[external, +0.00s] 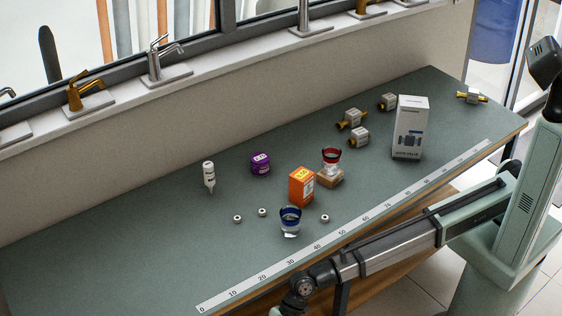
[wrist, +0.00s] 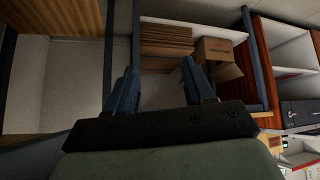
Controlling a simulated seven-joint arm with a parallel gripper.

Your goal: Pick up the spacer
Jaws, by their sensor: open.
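Several small items on the green workbench could be the spacer; no label tells which. Three small pale rings with dark centres lie apart near the front middle: a left ring (external: 238,218), a middle ring (external: 262,212) and a right ring (external: 325,217). A wooden block (external: 330,178) lies under a red-rimmed cup (external: 332,155). My gripper (wrist: 160,88) shows in the wrist view with two dark fingers wide apart and nothing between them. In the external view my arm's far end is at the bottom, in front of the bench edge; the fingers are not visible there. No ring shows in the wrist view.
A blue-rimmed cup (external: 290,222), orange box (external: 301,187), purple tin (external: 260,163) and white bottle (external: 209,175) stand around the rings. A white box (external: 410,128) and brass fittings stand farther right. A ruler strip (external: 345,233) runs along the front edge. The bench's left is clear.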

